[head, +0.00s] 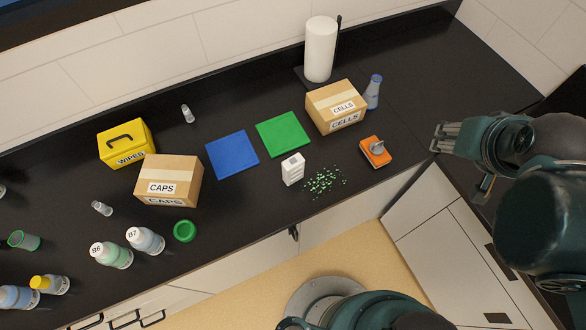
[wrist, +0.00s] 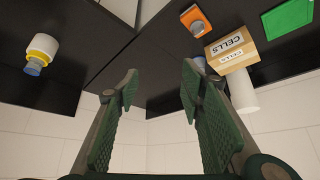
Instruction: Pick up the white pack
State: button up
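The white pack (head: 292,169) stands upright on the dark counter in the head view, just below the green mat and beside a scatter of small green bits. I cannot make it out in the wrist view. My gripper (head: 460,165) is at the right of the head view, well apart from the pack and near the counter's front edge. In the wrist view my gripper (wrist: 159,76) has its two green pads wide apart with nothing between them.
Green bits (head: 324,182) lie right of the pack; an orange device (head: 376,152) is farther right. A green mat (head: 283,134), blue mat (head: 232,155), CELLS box (head: 336,107) and CAPS box (head: 168,181) stand around. Counter below the pack is clear.

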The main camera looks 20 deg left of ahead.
jog(key=w+a+f+m+g+y, duration=0.1)
jog(key=w+a+f+m+g, duration=0.15)
jog(key=a, duration=0.75)
jog(key=m+g+h+p, duration=0.1)
jog(key=m+g, duration=0.4)
send_near(293, 160)
jog(key=shift+n+t, duration=0.25)
notch_tip(293, 160, down, 6)
jog(key=shift+d+r, duration=0.1)
jog(key=shift+s+f, duration=0.1)
jog(key=shift+f, duration=0.15)
jog(key=shift+f, duration=0.1)
jog(key=shift+f, duration=1.15)
jog(key=shift+f, duration=0.15)
jog(key=shift+s+f, duration=0.15)
jog(key=shift+f, duration=1.05)
jog(key=shift+s+f, duration=0.1)
jog(key=shift+f, duration=1.15)
jog(key=shift+c, duration=0.7)
